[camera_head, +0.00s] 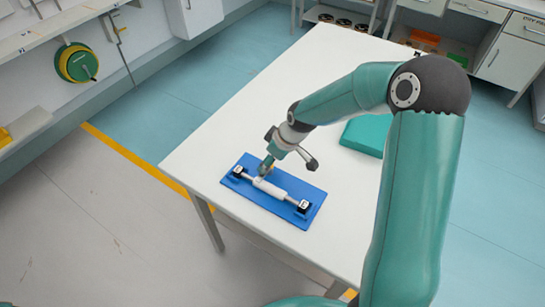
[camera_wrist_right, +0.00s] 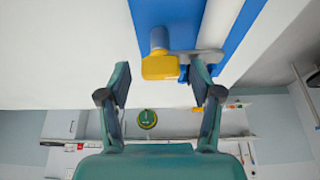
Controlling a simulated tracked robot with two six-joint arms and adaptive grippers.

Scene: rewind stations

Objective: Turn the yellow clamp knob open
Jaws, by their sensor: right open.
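The blue base plate (camera_head: 256,195) lies on the white table. A white roller (camera_head: 270,188) on a thin shaft runs across it between two black end blocks (camera_head: 303,206). In the right wrist view, the yellow clamp knob (camera_wrist_right: 160,67) sits on a short grey stem, beside a grey arm. My right gripper (camera_head: 267,166) is above the plate near the roller. In its wrist view, its open fingers (camera_wrist_right: 159,84) are on either side of the knob, with gaps showing on both sides. The head view mostly hides the knob. My left gripper is not in view.
A teal box (camera_head: 366,135) lies on the white table (camera_head: 310,75) to the right of the plate. The table beyond the plate is clear. Shelves and cabinets (camera_head: 513,57) stand at the back right. A green and yellow reel (camera_head: 77,63) hangs on the left wall.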

